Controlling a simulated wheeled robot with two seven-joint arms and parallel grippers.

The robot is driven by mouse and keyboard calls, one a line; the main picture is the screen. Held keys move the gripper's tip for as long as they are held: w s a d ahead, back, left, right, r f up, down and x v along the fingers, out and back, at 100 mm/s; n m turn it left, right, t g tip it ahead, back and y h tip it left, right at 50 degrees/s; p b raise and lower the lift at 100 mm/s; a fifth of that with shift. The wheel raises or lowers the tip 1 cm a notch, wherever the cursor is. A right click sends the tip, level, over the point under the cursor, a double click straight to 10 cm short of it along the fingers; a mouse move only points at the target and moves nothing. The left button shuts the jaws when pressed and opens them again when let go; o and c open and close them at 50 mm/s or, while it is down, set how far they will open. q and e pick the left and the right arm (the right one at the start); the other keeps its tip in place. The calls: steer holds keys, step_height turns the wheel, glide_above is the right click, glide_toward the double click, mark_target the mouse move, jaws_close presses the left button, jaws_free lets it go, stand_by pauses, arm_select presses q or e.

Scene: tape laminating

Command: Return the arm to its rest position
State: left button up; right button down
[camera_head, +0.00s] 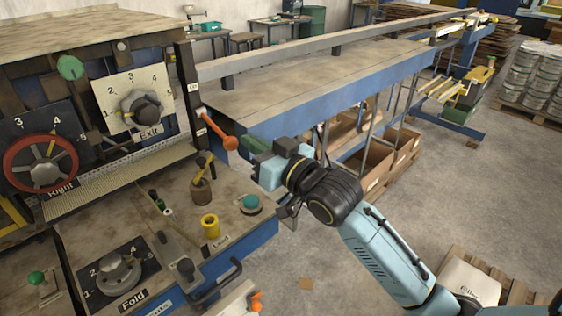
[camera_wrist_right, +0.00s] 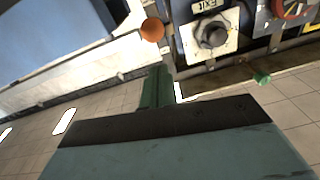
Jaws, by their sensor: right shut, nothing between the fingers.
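My right arm (camera_head: 385,255) reaches in from the lower right. Its right gripper (camera_head: 256,146) is beside the machine's right edge, close to the orange-ended lever (camera_head: 220,134) and apart from it as far as I can tell. In the right wrist view the green fingers (camera_wrist_right: 156,88) are together with nothing between them. The orange lever end (camera_wrist_right: 152,31) and the Exit dial (camera_wrist_right: 212,35) lie beyond them. My left gripper is not in view.
The machine has a Fold dial (camera_head: 118,272), a red-rimmed Right dial (camera_head: 42,165) and a yellow spool (camera_head: 210,226). A long blue-sided table (camera_head: 310,85) runs behind the gripper, with cardboard boxes (camera_head: 375,160) below. Bare floor (camera_head: 460,190) lies right; a pallet (camera_head: 515,292) stands lower right.

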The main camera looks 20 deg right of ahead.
steer(key=r+b+v, duration=0.1)
steer(key=v, duration=0.8)
steer(key=w+d+f+m+g+h+b, duration=0.1)
steer(key=d+f+g+h+b, duration=0.15)
steer(key=f, duration=1.55)
steer(key=w+d+f+m+g+h+b, duration=0.1)
steer(key=d+f+m+g+h, duration=0.2)
steer(key=f, duration=1.5)
steer(key=s+d+f+n+g+b, duration=0.1)
steer(key=s+f, duration=0.3)
steer(key=f, duration=0.3)
steer(key=s+d+f+g+h, duration=0.15)
steer(key=s+f, duration=0.25)
steer(key=f, duration=0.4)
steer(key=s+f+n+g+b, duration=0.1)
steer(key=s+f+g, duration=0.1)
steer(key=s+f, duration=0.35)
steer(key=s+a+f+g, duration=0.1)
steer(key=s+f+g, duration=0.1)
steer(key=s+f, duration=0.4)
steer(key=s+a+f+g+b, duration=0.1)
steer(key=s+f, duration=0.5)
steer(key=s, duration=0.7)
steer(key=s+a+f+n+g+b, duration=0.1)
steer(key=s+f+g, duration=0.2)
steer(key=s+f, duration=0.4)
steer(key=shift+s, duration=1.25)
